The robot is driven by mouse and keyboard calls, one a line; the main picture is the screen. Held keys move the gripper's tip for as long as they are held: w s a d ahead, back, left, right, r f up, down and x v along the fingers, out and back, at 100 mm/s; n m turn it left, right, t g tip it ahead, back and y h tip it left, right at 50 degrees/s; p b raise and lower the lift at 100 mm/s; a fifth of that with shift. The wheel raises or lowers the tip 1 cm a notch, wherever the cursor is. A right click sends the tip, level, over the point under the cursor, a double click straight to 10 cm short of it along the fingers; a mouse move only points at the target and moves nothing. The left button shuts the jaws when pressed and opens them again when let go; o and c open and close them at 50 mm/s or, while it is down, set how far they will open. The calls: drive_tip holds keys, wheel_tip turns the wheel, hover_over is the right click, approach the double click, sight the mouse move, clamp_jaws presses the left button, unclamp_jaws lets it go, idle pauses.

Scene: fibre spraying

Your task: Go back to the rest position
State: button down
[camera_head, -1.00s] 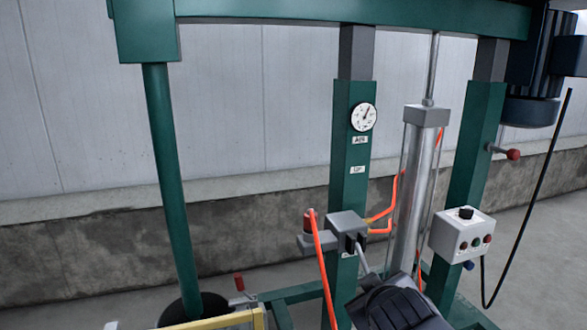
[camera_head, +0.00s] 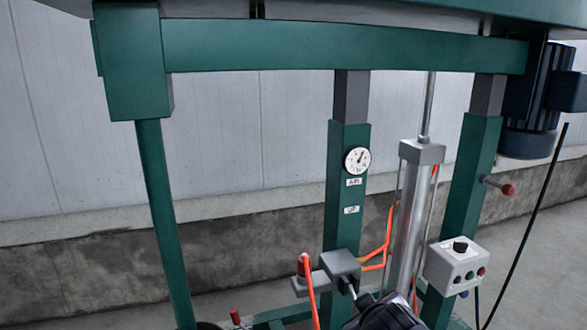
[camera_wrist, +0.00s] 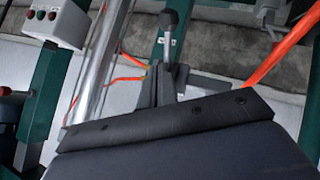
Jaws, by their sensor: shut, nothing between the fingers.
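My gripper (camera_wrist: 167,82) shows in the wrist view as dark fingers, shut and empty, above its broad dark body. A lever with a black knob (camera_wrist: 169,18) and a silver stem stands just beyond the fingertips; I cannot tell whether they touch. In the head view my dark wrist shows at the bottom edge, below a grey valve block (camera_head: 340,264) on the green machine frame. The fingertips are not clear there.
A round gauge (camera_head: 357,160) sits on a green post. A metal cylinder (camera_head: 408,215), orange hoses (camera_head: 310,290) and a control box (camera_head: 459,264) are close to my arm. A red-tipped handle (camera_head: 507,189) sticks out at right. Open floor lies left of the posts.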

drive_tip(key=w+a+r+n+g+h+p, duration=0.1)
drive_tip(key=w+r+g+p, duration=0.3)
drive_tip(key=p, duration=1.8)
wheel_tip(320, 180, up, 2)
drive_tip(key=g, duration=0.3)
drive_tip(key=shift+w+a+r+h, duration=0.15)
drive_tip(key=shift+a+r+h, duration=0.1)
drive_tip(key=shift+h, duration=0.15)
